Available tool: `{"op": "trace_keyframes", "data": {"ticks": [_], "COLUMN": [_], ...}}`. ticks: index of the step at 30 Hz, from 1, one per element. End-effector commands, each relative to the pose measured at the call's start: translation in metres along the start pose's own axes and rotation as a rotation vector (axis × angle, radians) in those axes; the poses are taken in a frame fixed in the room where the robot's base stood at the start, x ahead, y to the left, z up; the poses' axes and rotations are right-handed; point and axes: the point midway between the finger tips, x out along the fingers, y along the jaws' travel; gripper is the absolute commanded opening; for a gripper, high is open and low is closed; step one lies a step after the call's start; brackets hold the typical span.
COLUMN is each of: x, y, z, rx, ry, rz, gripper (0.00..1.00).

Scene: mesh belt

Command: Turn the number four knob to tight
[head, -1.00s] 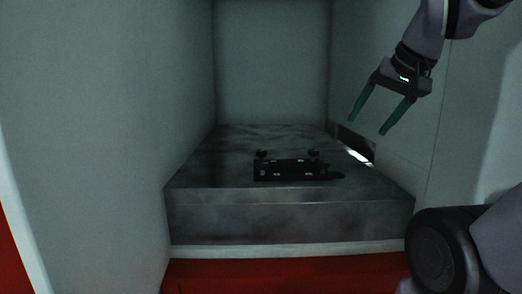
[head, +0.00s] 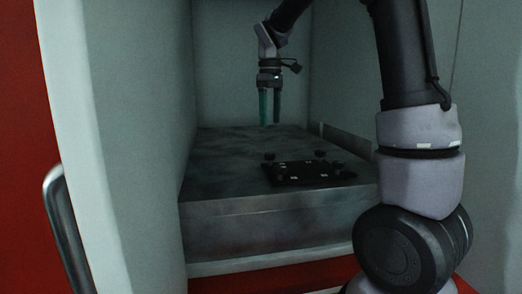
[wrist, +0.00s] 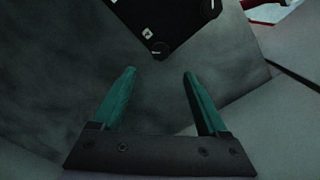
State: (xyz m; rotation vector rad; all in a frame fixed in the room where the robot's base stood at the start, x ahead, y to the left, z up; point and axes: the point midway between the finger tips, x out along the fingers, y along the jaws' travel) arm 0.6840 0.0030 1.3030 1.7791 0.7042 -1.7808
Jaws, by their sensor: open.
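A black panel (head: 305,173) with small dark knobs and light labels lies flat on the grey block. Its knobs include one at its back left (head: 269,156) and one at its right (head: 338,165); I cannot read their numbers. My gripper (head: 270,124) has teal fingers pointing down, behind the panel and above the block's far part.
The grey block (head: 225,205) fills the bottom of a pale-walled recess. Walls stand close at left (head: 135,120) and behind (head: 225,65). The block's top is bare to the left of the panel. A metal handle (head: 65,225) is at the far left.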

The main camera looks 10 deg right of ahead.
Motion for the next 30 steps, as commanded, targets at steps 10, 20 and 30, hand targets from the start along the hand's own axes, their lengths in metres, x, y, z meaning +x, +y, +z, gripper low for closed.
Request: {"op": "trace_keyframes", "data": {"ticks": [10, 20, 30], "x": [0.057, 0.101, 0.105], "y": [-0.001, -0.001, -0.001], "z": [0.001, 0.001, 0.000], "rx": [-0.001, 0.001, 0.001], "ry": [-0.004, -0.001, 0.001], "rz": [-0.002, -0.001, -0.001], "gripper": [0.76, 0.76, 0.76]}}
